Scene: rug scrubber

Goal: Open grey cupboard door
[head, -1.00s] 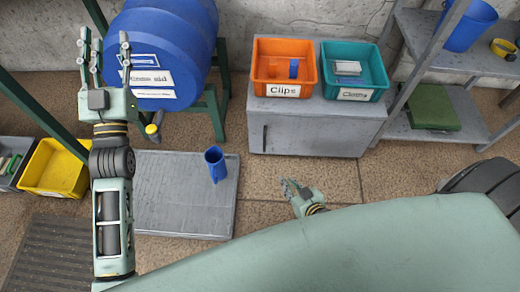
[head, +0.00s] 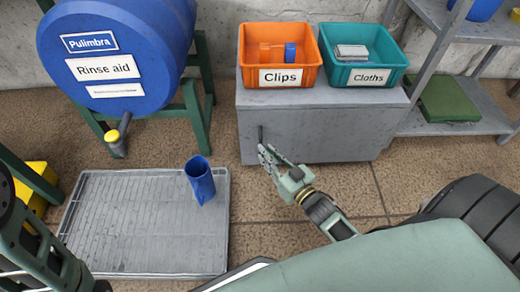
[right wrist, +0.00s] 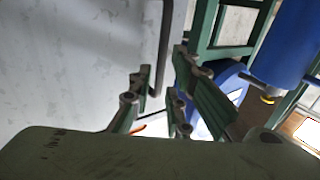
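The grey cupboard (head: 380,98) stands against the wall, with its door (head: 335,148) shut. A dark vertical handle (head: 261,134) is near the door's left edge. My right gripper (head: 265,154) is in front of the door, with its fingertips close to the handle's lower end. In the right wrist view the fingers (right wrist: 165,90) are spread apart, and the handle (right wrist: 163,50) shows beyond the gap between them. I cannot tell whether they touch it. My left gripper is outside the views; only part of my left arm shows at the lower left.
An orange Clips bin (head: 280,40) and a teal Cloths bin (head: 363,77) sit on the cupboard. A blue barrel (head: 115,30) on a green stand is to the left. A blue cup (head: 200,182) is on a grey platform (head: 130,235). Shelving (head: 485,120) stands at the right.

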